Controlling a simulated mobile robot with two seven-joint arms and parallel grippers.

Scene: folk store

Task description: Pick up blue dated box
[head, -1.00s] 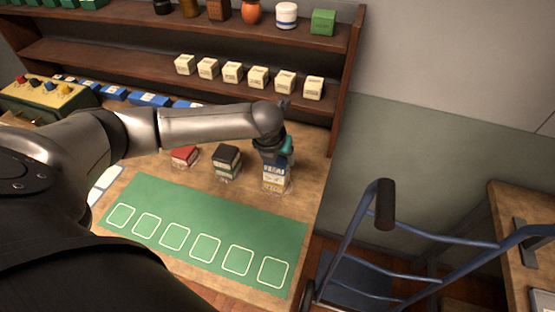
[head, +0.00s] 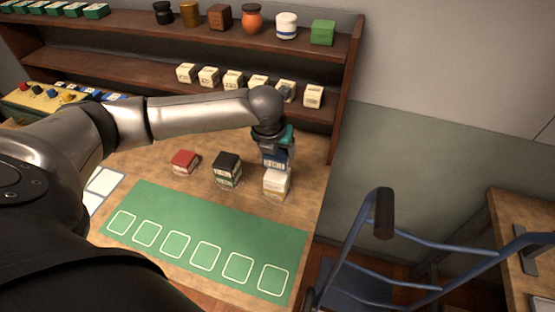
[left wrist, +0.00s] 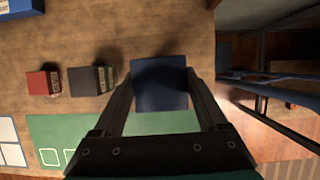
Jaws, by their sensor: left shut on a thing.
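The blue dated box (head: 275,159) is between the fingers of my left gripper (head: 273,147), which is shut on it. The box is held just above a cream box (head: 276,184) on the wooden table; whether a small gap separates them is hard to tell. In the left wrist view the blue box's top (left wrist: 160,88) fills the space between the two dark fingers and hides what is below. My right gripper is not in view.
A green mat (head: 190,205) with white outlined squares lies in front, empty. Shelves (head: 180,60) with cream boxes and jars rise behind. A blue cart (head: 385,240) stands right of the table.

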